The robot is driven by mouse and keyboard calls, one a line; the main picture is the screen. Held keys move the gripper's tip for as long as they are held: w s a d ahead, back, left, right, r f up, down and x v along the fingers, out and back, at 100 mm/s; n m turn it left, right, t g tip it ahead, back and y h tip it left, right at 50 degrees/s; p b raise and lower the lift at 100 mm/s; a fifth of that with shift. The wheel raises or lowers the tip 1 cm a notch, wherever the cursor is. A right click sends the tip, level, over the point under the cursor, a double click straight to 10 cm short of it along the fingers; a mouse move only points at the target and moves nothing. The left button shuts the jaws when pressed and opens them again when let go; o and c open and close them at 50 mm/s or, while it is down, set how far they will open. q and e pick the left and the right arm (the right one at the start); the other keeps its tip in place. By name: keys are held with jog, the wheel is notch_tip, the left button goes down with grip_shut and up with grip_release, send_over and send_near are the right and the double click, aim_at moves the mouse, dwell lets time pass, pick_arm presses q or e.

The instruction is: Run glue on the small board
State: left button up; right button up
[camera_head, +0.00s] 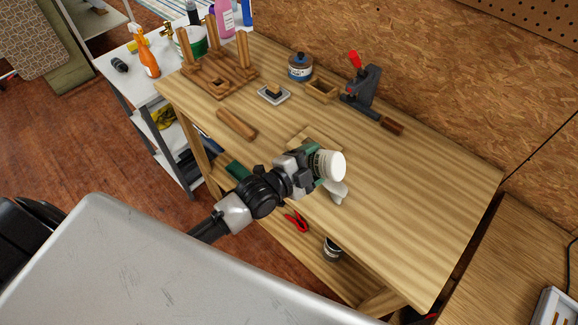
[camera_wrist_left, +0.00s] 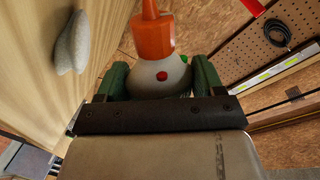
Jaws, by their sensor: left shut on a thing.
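My left gripper (camera_head: 316,166) is over the front part of the workbench (camera_head: 420,210). It is shut on a white glue bottle (camera_head: 331,166). In the left wrist view the bottle (camera_wrist_left: 160,75) sits between the green fingers (camera_wrist_left: 160,83), with its orange nozzle (camera_wrist_left: 153,35) pointing away from the camera. The nozzle is hidden in the head view, where a round white end of the bottle shows. A pale, flat piece of wood, seemingly the small board (camera_head: 306,136), lies just behind the gripper and is partly covered by it. My right gripper is not in view.
A grey-white lump (camera_head: 338,192) lies on the bench beside the bottle. A wooden block (camera_head: 236,124), a pegged wooden frame (camera_head: 217,75), a blue jar (camera_head: 300,66), a dark clamp-like tool (camera_head: 362,88) and a brush (camera_head: 391,125) stand around. The bench's right side is clear.

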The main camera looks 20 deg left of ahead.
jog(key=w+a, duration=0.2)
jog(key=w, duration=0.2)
pick_arm(q)
jog(key=shift+w+d+r+n, duration=0.55)
jog(key=shift+w+d+n, duration=0.4)
jog(key=shift+w, duration=3.4)
jog(key=shift+f+b, duration=1.8)
jog(key=shift+f, duration=0.8)
jog(key=shift+w+a+b, duration=0.25)
jog(key=shift+a, duration=0.35)
jog(key=shift+w+a+b, duration=0.2)
jog(key=shift+a+b, duration=0.05)
jog(key=shift+a, duration=0.4)
jog(key=shift+w+a+b, duration=0.25)
jog(key=shift+a, duration=0.35)
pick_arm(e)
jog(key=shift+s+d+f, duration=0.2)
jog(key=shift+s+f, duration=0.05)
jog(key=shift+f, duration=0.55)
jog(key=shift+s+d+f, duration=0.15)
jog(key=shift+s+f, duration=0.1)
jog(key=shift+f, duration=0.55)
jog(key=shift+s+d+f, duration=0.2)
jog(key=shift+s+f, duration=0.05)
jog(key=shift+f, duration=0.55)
pick_arm(q)
jog(key=shift+a+r, duration=0.1)
jog(key=shift+a, duration=0.05)
